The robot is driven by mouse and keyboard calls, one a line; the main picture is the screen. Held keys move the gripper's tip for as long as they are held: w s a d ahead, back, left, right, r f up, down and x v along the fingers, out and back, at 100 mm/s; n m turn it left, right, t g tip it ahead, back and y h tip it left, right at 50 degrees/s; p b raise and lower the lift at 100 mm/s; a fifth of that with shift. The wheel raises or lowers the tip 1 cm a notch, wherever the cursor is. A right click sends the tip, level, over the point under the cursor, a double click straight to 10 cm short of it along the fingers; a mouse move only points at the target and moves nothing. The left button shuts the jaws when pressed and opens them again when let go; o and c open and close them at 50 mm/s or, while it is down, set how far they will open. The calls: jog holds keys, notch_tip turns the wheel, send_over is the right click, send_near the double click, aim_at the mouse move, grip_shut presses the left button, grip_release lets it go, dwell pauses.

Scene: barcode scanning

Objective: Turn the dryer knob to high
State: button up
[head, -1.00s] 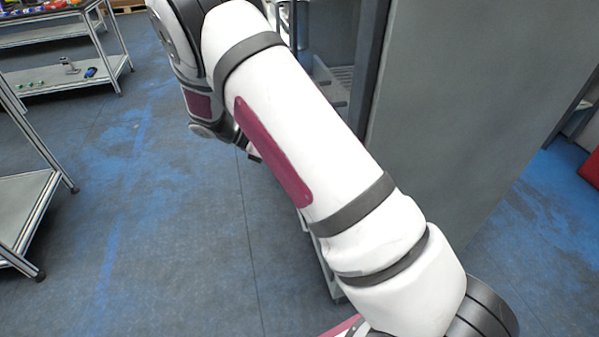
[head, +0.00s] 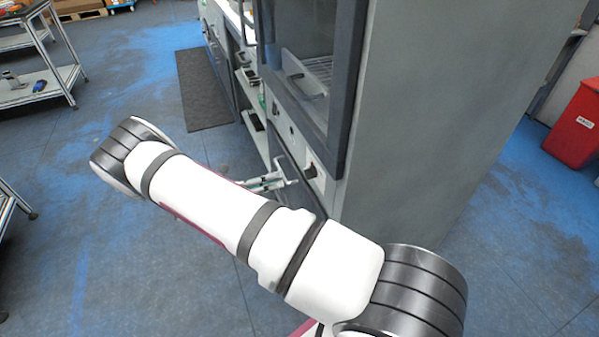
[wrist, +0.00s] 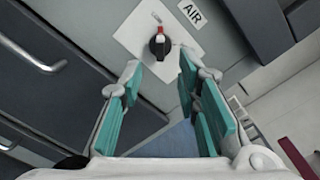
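A black knob with a red tip (wrist: 159,46) sits on a white plate (wrist: 130,30) in the wrist view, beside an "AIR" label (wrist: 192,13). In the head view a dark knob (head: 310,171) shows low on the front of the tall grey cabinet (head: 440,110), which has a glass door. My gripper (wrist: 161,72) is open, its teal-padded fingers apart and nothing between them. The knob lies just beyond the fingertips, roughly centred between them, with no contact visible. In the head view my gripper (head: 284,180) is small and partly hidden by my arm, just left of the knob.
Drawers with bar handles (wrist: 40,58) lie left in the wrist view. In the head view a dark mat (head: 205,90) lies on the floor, metal racks (head: 45,85) stand at left, and a red bin (head: 576,125) stands at right. The blue-grey floor between is clear.

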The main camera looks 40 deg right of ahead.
aim_at(310, 173)
jog(key=p+x, duration=0.1)
jog(key=x, duration=0.8)
jog(key=shift+c, duration=0.2)
grip_shut()
